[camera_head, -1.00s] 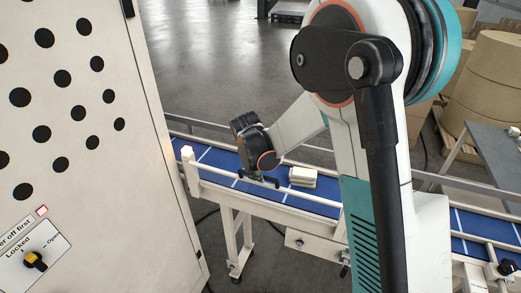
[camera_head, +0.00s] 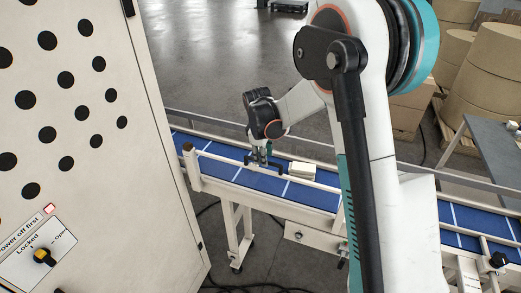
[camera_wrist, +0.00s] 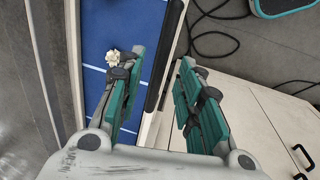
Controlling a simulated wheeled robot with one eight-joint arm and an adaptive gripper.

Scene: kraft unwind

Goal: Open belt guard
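A cream perforated panel (camera_head: 85,130) fills the left of the head view; it looks like the belt guard and stands shut. On it is a plate with a black-and-yellow knob (camera_head: 44,257) between the words Locked and Open; its exact setting is hard to read. My gripper (camera_head: 263,160) hangs over the blue conveyor by its near rail, away from the knob. In the wrist view my gripper (camera_wrist: 162,58) has its teal fingers apart, with nothing held between them. A cream panel with black handles (camera_wrist: 304,156) shows at lower right there.
The blue belt conveyor (camera_head: 262,182) runs across the middle with cream rails. A small pale stack (camera_head: 303,171) lies on it, right of my gripper. Cables (camera_wrist: 215,40) lie on the floor. Large brown rolls (camera_head: 485,75) stand at the back right.

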